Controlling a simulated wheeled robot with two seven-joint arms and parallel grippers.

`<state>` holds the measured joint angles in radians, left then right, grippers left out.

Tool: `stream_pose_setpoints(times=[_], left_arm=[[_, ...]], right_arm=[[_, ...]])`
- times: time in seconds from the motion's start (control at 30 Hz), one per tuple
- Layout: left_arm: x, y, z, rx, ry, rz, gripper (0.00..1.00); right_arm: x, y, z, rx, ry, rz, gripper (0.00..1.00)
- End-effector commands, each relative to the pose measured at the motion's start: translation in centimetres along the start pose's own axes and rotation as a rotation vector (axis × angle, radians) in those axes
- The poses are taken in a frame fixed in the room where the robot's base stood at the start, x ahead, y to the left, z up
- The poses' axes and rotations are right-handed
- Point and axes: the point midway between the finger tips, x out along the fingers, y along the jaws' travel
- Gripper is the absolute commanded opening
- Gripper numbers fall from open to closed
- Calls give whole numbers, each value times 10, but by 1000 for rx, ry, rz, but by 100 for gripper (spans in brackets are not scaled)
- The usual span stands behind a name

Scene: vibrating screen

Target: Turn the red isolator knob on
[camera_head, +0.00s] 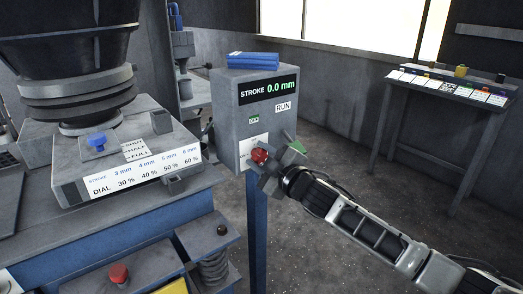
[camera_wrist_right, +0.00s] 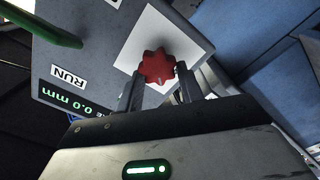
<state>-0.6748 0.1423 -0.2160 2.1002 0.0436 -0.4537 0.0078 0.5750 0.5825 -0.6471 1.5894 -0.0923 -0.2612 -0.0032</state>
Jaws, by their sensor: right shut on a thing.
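The red isolator knob (camera_head: 259,156) sits low on the front of the grey control box (camera_head: 226,117), under the STROKE 0.0 mm display (camera_head: 267,90). In the right wrist view the knob (camera_wrist_right: 157,66) is a lobed red knob on a white plate (camera_wrist_right: 186,33). My right gripper (camera_head: 264,168) reaches in from the right at the box front. Its two fingers (camera_wrist_right: 157,83) stand on either side of the knob and are shut on it. The gripper partly hides the labels around the knob in the head view. My left gripper is not in view.
A machine with a blue knob (camera_head: 97,140) and a dial strip stands at left, with a red button (camera_head: 118,273) below. A green part (camera_head: 297,145) sticks out beside my right gripper. A side table (camera_head: 455,88) with cards stands at back right. Floor between is clear.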

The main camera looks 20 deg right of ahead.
Motion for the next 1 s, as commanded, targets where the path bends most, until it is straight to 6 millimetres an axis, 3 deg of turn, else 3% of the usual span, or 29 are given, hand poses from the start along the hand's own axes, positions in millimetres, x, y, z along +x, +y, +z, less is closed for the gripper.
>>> stream_pose_setpoints(times=[0.5, 1.0], left_arm=[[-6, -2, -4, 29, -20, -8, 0], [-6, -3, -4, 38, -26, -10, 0]], right_arm=[[0, -6, 1, -470, -1, -2, 14], [0, -8, 3, -704, 0, -1, 14]])
